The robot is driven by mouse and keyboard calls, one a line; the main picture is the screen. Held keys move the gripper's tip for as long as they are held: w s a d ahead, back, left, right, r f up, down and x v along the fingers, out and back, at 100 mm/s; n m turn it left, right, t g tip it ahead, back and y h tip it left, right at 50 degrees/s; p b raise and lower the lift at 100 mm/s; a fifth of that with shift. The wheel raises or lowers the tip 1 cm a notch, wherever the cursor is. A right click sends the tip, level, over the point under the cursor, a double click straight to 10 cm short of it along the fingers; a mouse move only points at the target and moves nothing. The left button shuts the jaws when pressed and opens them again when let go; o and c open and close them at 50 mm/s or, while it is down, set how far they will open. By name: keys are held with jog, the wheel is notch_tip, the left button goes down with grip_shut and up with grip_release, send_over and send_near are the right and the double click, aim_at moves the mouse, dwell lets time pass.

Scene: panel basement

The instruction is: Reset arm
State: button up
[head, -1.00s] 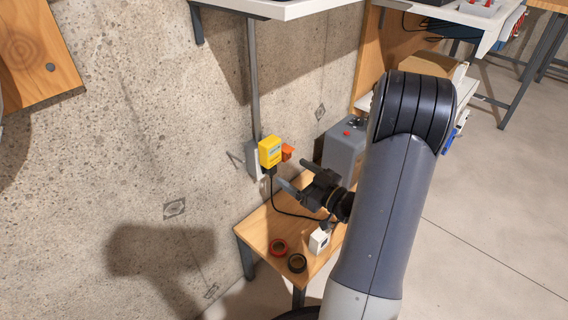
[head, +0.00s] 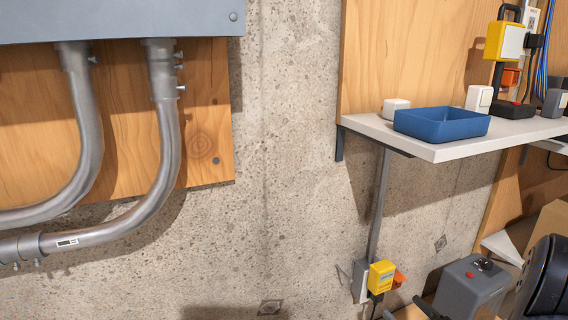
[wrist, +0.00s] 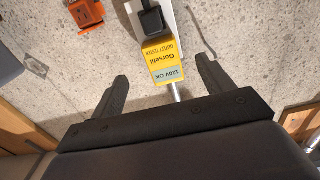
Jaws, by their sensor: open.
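My gripper (wrist: 162,82) is open in the wrist view, with its two dark fingers spread apart and nothing held between them. A yellow outlet tester (wrist: 163,61) reading "120V OK" shows beyond the fingertips; I cannot tell how far away it is. In the head view the yellow tester (head: 381,275) is at the box low on the wall, below the shelf. A dark part of my arm shows at the lower right of the head view, and most of the arm is out of frame.
An orange device (wrist: 85,14) is beside the tester. A grey box with a red button (head: 470,288) stands right of it. A white shelf (head: 450,149) holds a blue bin (head: 441,124) and small devices. Metal conduits (head: 168,150) run down the left wall panel. Bare concrete wall lies between.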

aim_at(384, 288)
jog(key=b+x, duration=0.1)
jog(key=x, duration=0.7)
jog(key=shift+w+a+b, duration=0.15)
jog(key=shift+w+b, duration=0.1)
jog(key=shift+b, duration=0.05)
jog(key=shift+s, duration=0.1)
